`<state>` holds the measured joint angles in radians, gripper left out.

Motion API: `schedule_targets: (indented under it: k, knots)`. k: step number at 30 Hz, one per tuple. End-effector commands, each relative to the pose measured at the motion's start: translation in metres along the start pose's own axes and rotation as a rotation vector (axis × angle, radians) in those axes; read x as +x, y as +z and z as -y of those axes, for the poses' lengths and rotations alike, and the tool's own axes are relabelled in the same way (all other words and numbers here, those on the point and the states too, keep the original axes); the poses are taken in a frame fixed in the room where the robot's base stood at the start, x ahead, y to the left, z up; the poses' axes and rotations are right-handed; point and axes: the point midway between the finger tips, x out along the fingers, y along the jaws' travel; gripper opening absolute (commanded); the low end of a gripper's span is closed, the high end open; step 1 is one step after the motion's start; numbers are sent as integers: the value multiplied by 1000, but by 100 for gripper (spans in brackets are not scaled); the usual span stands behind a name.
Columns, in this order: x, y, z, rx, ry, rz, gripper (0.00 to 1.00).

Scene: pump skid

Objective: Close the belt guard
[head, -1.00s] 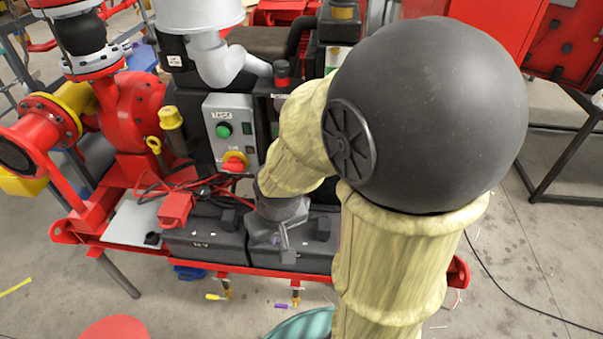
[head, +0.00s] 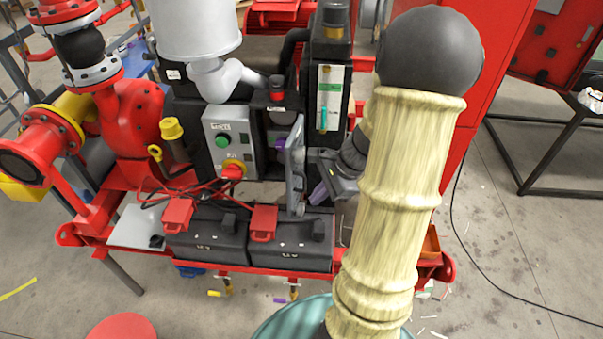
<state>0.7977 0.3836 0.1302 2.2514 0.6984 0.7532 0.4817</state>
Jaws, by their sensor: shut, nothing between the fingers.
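A grey panel (head: 294,170), which looks like the belt guard, stands out from the front of the skid, right of the control box. I see it nearly edge-on, swung open, with the dark bay behind it partly showing. My gripper (head: 314,172) is just right of the panel, close to its right face. Its fingers are shut and empty. I cannot tell whether they touch the panel. My arm hides part of the skid to the right.
The grey control box (head: 229,140) with green and red-yellow switches is left of the panel. Two black batteries (head: 207,236) (head: 292,240) with red terminal covers sit below. A level gauge (head: 328,100) is above right. Open floor (head: 500,250) lies at right.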

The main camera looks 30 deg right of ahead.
Motion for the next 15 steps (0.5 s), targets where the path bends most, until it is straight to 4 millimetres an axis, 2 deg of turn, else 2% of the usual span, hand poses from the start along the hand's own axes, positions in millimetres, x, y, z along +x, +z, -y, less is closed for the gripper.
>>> schedule_targets:
  k: [1, 6, 10, 15]
  knots:
    - [-17, -11, 7, 125, -45, 44, 0]
    - [-49, -42, 24, 435, -172, 180, 0]
    - [-60, -54, 30, 538, -220, 234, 0]
    - [-60, -56, 31, 552, -227, 242, 0]
